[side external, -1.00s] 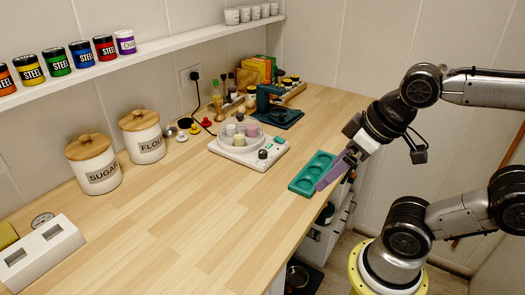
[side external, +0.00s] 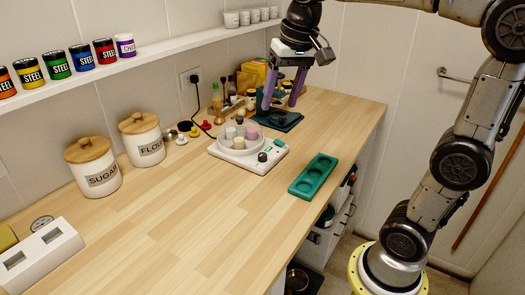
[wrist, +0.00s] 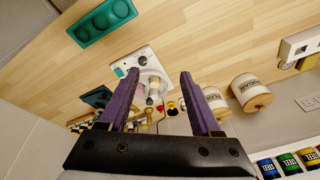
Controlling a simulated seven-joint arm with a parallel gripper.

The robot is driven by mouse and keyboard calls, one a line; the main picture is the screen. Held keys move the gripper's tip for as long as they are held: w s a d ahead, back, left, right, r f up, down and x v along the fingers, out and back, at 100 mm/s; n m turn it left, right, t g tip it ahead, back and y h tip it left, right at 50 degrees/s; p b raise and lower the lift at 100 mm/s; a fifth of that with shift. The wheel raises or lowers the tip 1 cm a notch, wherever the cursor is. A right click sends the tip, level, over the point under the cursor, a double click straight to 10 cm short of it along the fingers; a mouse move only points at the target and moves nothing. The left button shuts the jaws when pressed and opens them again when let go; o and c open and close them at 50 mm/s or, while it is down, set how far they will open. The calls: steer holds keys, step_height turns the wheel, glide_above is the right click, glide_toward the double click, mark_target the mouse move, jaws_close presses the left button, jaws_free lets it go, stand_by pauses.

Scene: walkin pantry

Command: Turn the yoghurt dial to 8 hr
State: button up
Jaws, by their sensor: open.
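The white yoghurt maker (side external: 240,163) stands on the counter with a round tub of several small jars on top. Its black dial (side external: 262,156) is on the front right corner, beside a small green patch. In the wrist view the dial (wrist: 143,60) shows beyond my fingertips; its setting is too small to read. My gripper (side external: 279,104) is open and empty, with purple fingers pointing down. It is above the counter behind the yoghurt maker, near a dark green appliance, apart from the dial. The fingers also frame the yoghurt maker in the wrist view (wrist: 159,76).
A green tray (side external: 313,176) with round hollows lies at the counter's right edge. The dark green appliance (side external: 276,120), bottles and boxes crowd the back. Sugar (side external: 92,167) and flour (side external: 141,139) canisters stand left. A shelf (side external: 150,50) runs along the wall.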

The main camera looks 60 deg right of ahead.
steer(key=w+d+f+m+g, duration=0.2)
steer(key=w+d+f, duration=0.2)
steer(key=w+d, duration=0.3)
steer(key=g, duration=0.1)
glide_toward(263, 154)
steer(key=shift+m, duration=0.3)
step_height(263, 154, down, 9)
steer(key=shift+r, duration=0.15)
jaws_close()
